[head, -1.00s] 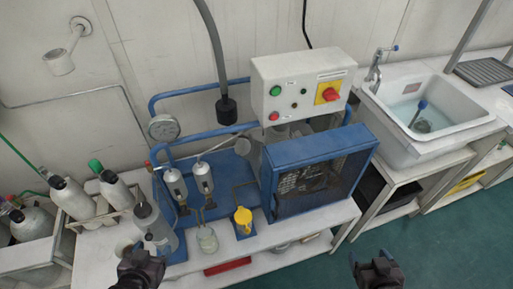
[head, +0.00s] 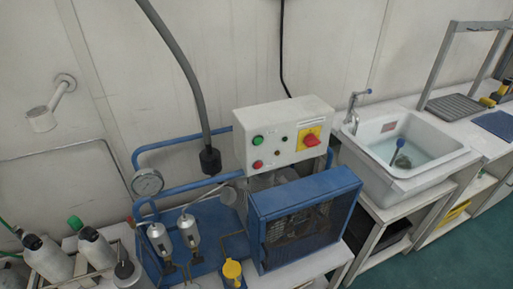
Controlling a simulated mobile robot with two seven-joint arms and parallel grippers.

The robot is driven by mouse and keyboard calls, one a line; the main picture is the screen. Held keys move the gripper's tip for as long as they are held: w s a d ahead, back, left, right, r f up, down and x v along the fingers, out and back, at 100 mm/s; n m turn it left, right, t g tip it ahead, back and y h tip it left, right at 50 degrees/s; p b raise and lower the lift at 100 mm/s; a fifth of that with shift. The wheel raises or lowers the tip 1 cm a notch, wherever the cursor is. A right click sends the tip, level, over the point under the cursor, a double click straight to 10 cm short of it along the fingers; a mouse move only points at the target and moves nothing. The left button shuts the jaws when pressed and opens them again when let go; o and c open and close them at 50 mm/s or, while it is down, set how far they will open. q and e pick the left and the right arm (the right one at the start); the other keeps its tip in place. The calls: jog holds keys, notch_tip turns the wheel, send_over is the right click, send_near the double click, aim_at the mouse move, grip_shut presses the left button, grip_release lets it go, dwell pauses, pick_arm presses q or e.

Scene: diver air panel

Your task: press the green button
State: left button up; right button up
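The green button (head: 257,140) is at the upper left of the front of a white control box (head: 285,137). A red button (head: 257,164) sits below it, and a red rotary switch on a yellow plate (head: 311,139) is to its right. The box stands above a blue compressor frame (head: 306,215). Neither of my grippers shows in the head view now, and nothing covers the green button.
A grey hose (head: 185,70) hangs left of the box. A pressure gauge (head: 148,182), two metal filter cylinders (head: 160,241) and a yellow-capped part (head: 232,271) are at left and front. Gas cylinders (head: 46,256) stand at lower left. A sink (head: 410,145) is at right.

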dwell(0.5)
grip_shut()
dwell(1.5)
